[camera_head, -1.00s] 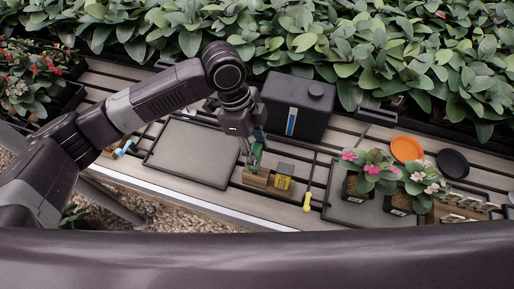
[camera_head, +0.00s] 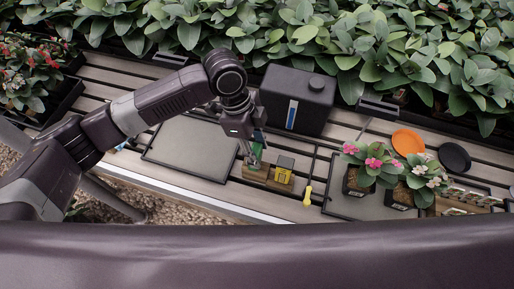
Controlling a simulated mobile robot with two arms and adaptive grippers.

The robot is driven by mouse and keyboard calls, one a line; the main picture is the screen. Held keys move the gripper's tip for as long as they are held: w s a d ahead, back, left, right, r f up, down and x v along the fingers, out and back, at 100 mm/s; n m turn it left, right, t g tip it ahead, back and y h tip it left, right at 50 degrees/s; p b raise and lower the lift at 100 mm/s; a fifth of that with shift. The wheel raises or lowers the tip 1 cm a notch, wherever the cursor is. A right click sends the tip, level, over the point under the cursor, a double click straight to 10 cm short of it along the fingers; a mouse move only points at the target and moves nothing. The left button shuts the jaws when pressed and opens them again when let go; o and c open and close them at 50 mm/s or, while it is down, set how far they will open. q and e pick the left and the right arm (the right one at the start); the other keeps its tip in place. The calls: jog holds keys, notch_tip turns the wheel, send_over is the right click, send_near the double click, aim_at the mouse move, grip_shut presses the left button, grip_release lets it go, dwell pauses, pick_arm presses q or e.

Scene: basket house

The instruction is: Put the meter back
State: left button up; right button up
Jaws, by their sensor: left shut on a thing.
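My left gripper (camera_head: 252,158) is at the middle of the bench and points down. It is shut on a green meter (camera_head: 257,149), which is partly hidden by the fingers. The meter's lower end is at the left part of a wooden holder (camera_head: 254,178). I cannot tell whether it sits in the holder or just above it. A yellow and dark meter (camera_head: 284,168) stands upright in the right part of the same holder. My right gripper is not in view.
A large black container (camera_head: 306,103) stands close behind the gripper. An empty grey tray (camera_head: 190,147) lies left of the holder. A yellow-handled tool (camera_head: 308,195) lies to the right, then potted flowers (camera_head: 372,170). An orange dish (camera_head: 408,142) and a black dish (camera_head: 454,157) lie farther right.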

pick_arm(q)
jog(key=o, duration=1.4)
jog(key=shift+c, duration=0.2)
jog(key=v, duration=1.2)
